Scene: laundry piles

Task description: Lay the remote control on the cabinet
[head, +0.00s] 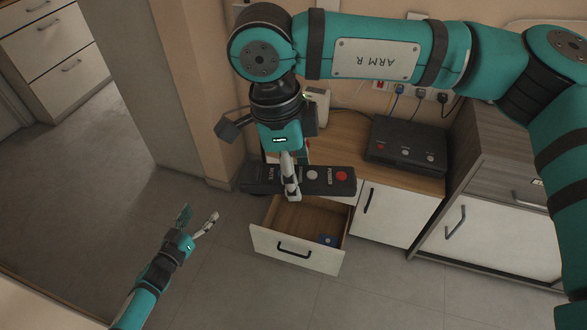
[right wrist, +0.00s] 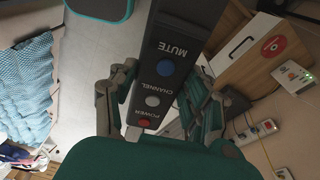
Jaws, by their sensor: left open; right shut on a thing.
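The dark remote control (head: 325,180), with POWER and MUTE lettering and a red button, is held level in the head view, in front of the cabinet (head: 349,128) and over its open drawer. My right gripper (head: 291,186) is shut across the remote's middle. In the right wrist view the remote (right wrist: 170,85) sits between the fingers (right wrist: 160,105), with red, white and blue buttons showing. The cabinet has a wooden top and white fronts; my right arm hides part of it. My left gripper (head: 199,219) is open and empty, low over the floor at left.
A black box with buttons (head: 408,144) takes up the right of the cabinet top. A white device (head: 317,106) stands at the back. Bare wood shows between them.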

